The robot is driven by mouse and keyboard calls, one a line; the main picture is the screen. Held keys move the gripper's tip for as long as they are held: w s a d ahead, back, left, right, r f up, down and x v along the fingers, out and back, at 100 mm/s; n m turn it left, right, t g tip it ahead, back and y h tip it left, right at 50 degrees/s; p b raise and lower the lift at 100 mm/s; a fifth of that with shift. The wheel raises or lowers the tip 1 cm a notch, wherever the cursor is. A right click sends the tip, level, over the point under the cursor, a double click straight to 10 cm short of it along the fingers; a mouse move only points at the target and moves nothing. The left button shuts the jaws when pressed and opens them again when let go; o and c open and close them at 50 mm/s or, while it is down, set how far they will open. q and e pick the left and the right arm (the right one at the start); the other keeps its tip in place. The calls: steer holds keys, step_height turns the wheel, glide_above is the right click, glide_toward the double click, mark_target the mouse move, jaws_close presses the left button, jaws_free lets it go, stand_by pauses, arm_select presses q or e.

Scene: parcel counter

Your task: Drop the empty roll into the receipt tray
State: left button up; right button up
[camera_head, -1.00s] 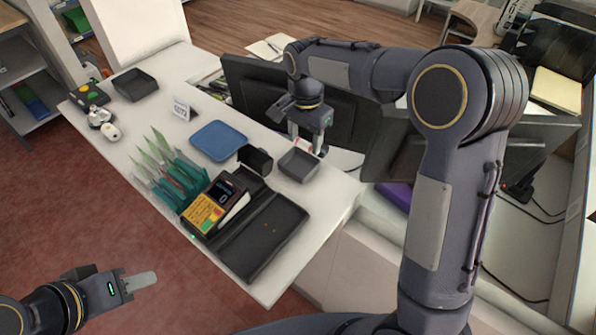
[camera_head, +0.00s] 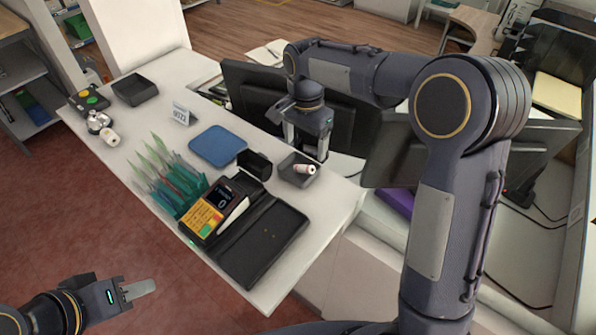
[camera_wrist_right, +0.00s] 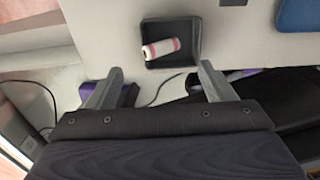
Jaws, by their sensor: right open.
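A white roll with reddish-pink bands (camera_head: 305,169) lies on its side inside the small dark grey tray (camera_head: 287,178) near the counter's right end. In the right wrist view the roll (camera_wrist_right: 161,48) rests within the walls of the tray (camera_wrist_right: 197,40). My right gripper (camera_head: 306,143) is open and empty, behind and above the tray. Its two spread fingers (camera_wrist_right: 160,72) show in the wrist view, apart from the roll. My left gripper (camera_head: 138,290) is over the floor at lower left, away from the counter; its jaw opening is unclear.
A black box (camera_head: 255,162), blue mat (camera_head: 218,146), card terminal (camera_head: 221,195) and open black case (camera_head: 263,240) are near the tray. Green spiky items (camera_head: 170,185), another dark tray (camera_head: 135,89) and another white roll (camera_head: 110,137) are further left. Monitors (camera_head: 255,95) stand behind.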

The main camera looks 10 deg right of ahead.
step_height(320, 180, up, 6)
steer(key=shift+r, duration=0.2)
stand_by(0.4)
